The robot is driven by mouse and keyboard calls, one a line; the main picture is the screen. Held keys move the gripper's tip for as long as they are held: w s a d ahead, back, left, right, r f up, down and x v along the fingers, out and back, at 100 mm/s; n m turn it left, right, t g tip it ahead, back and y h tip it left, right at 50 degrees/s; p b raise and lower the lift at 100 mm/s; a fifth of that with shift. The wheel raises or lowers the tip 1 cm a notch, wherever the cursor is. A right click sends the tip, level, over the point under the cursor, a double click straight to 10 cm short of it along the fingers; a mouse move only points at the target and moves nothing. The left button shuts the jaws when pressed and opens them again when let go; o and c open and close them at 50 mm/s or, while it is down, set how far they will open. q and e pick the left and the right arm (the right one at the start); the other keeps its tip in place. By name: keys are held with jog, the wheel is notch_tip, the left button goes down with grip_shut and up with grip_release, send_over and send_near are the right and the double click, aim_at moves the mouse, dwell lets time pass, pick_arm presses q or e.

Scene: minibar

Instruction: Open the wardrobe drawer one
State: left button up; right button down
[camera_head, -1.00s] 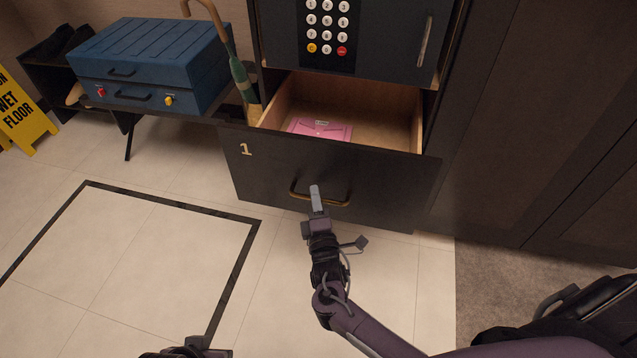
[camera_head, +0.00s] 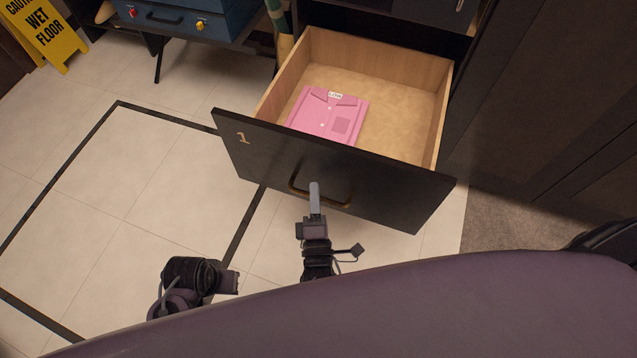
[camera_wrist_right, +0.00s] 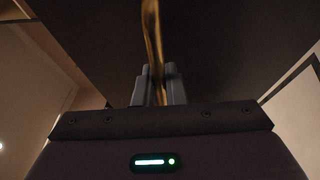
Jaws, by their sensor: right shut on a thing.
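Drawer one (camera_head: 395,188) is a dark-fronted drawer with a light wooden inside, marked with a "1" at its upper left. It stands well out from the wardrobe. Its brass bar handle (camera_head: 338,203) is at the middle of the front. My right gripper (camera_head: 315,190) is at the handle, and in the right wrist view its two grey fingers (camera_wrist_right: 160,88) are shut on the brass bar (camera_wrist_right: 152,40). My left gripper (camera_head: 228,282) is low in the head view, apart from the drawer; its fingers are not clear.
A folded pink shirt (camera_head: 328,115) lies in the drawer. A blue case (camera_head: 190,20) on a stand, an umbrella (camera_head: 282,38) and a yellow wet-floor sign (camera_head: 45,35) are at the back left. The tiled floor (camera_head: 130,190) at left is clear.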

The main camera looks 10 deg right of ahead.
jog(key=shift+s, duration=0.1)
jog(key=c, duration=1.5)
grip_release()
